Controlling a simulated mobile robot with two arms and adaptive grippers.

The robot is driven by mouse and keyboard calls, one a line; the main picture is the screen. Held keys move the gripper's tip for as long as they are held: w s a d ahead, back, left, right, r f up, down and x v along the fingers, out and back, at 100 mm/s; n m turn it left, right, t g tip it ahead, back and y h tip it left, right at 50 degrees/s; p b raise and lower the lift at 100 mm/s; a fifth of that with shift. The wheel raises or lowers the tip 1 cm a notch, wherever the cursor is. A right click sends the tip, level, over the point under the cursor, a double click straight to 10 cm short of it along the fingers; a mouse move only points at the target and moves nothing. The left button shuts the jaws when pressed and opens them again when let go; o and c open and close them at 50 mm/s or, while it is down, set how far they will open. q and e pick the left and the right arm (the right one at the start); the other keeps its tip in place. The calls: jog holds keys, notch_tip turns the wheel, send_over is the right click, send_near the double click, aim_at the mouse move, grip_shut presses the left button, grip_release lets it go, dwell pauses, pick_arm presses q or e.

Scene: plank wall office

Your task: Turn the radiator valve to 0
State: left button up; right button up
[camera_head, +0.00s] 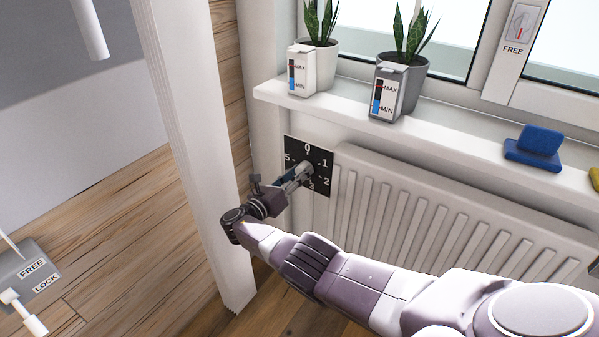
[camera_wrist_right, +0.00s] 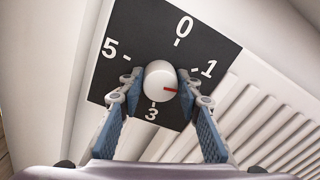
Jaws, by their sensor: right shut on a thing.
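The radiator valve is a round white knob (camera_wrist_right: 158,84) with a red pointer mark, in front of a black square dial plate (camera_wrist_right: 128,22) with white numbers. In the right wrist view the red mark points right and slightly down, toward the 2. The 0 is at the top of the plate, and the place of the 4 is hidden. My right gripper (camera_head: 302,172) is shut on the knob, with one finger on each side of it in the wrist view (camera_wrist_right: 160,92). In the head view it partly covers the dial plate (camera_head: 321,157). My left gripper is not in view.
A white ribbed radiator (camera_head: 440,215) stands right of the dial. Above it a sill (camera_head: 450,137) holds two potted plants, two MAX/MIN boxes (camera_head: 301,70) (camera_head: 386,92) and a blue object (camera_head: 535,147). A white post (camera_head: 190,130) stands left of my right gripper. A FREE/LOCK panel (camera_head: 32,270) is lower left.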

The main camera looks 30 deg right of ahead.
jog(key=n, duration=0.3)
jog(key=shift+n, duration=0.4)
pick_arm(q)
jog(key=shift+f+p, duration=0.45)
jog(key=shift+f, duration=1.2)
pick_arm(e)
jog(key=shift+f+n+t, duration=0.15)
jog(key=shift+n+t, duration=0.1)
jog(key=shift+n, duration=2.8)
jog(key=shift+f+n+t, duration=0.1)
jog(key=shift+n+t, duration=0.15)
jog(key=shift+n, duration=2.8)
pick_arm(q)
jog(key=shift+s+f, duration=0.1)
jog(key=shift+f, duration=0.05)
pick_arm(e)
jog(key=shift+s, duration=0.1)
jog(key=o, duration=1.2)
jog(key=shift+c, duration=0.2)
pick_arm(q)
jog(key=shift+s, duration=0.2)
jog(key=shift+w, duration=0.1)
